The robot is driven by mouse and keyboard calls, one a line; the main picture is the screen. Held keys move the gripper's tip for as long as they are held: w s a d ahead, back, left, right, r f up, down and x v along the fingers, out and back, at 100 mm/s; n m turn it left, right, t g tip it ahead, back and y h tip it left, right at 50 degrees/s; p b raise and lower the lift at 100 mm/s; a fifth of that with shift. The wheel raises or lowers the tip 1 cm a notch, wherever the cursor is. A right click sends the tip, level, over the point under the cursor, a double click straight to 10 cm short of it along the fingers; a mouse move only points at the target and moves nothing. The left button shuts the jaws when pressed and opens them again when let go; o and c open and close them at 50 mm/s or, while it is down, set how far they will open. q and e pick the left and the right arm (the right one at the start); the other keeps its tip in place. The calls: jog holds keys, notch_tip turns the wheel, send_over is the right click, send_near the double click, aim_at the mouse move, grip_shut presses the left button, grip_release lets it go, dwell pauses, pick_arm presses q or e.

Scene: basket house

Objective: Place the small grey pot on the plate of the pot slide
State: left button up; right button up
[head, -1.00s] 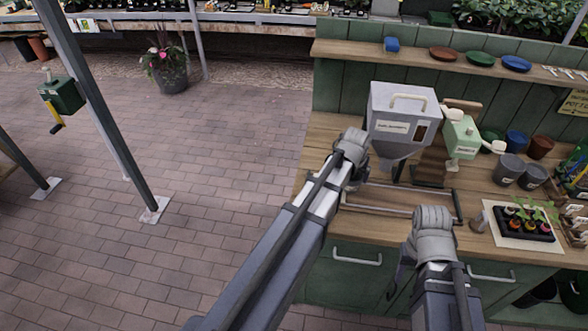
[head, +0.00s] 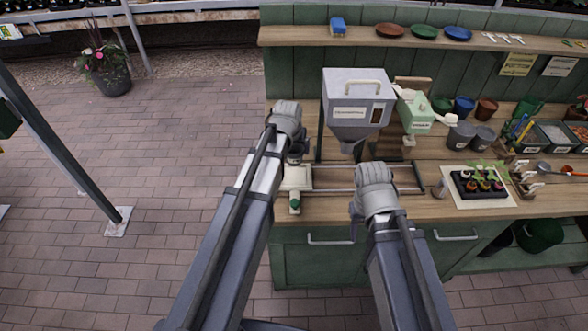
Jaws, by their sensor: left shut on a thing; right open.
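A small dark grey pot (head: 295,157) shows below my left gripper (head: 291,143), which is shut on it. The pot is directly behind the cream plate (head: 298,179) of the pot slide in the head view; whether it touches the plate, I cannot tell. The plate has a green knob (head: 295,203) at its front and sits at the left end of the slide's rails (head: 335,190). My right gripper (head: 361,212) is open and empty, low over the bench front, its fingers mostly hidden by its wrist.
A grey hopper (head: 345,90) stands right of the plate, with a pale green device (head: 416,118) beside it. Two grey pots (head: 461,135) and a seedling tray (head: 478,184) are farther right. The shelf (head: 360,37) runs behind.

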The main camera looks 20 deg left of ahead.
aim_at(294, 161)
pick_arm(q)
jog(key=shift+f+b, duration=3.25)
jog(key=shift+f, duration=0.6)
jog(key=shift+f, duration=0.1)
jog(key=shift+f, duration=0.15)
jog(key=o, duration=1)
jog(key=shift+p+v, duration=0.7)
jog(key=shift+v, duration=0.2)
jog(key=p+v, duration=1)
jog(key=v, duration=0.1)
jog(key=s+d+f+m+g, duration=0.1)
jog(key=s+d+m+g, duration=0.1)
jog(key=s+d, duration=0.4)
jog(key=s+d+m+g+y, duration=0.1)
jog(key=s+d+m+g, duration=0.1)
jog(key=s+d, duration=0.5)
jog(key=s+g, duration=0.1)
jog(key=s, duration=0.5)
jog(key=shift+f, duration=0.4)
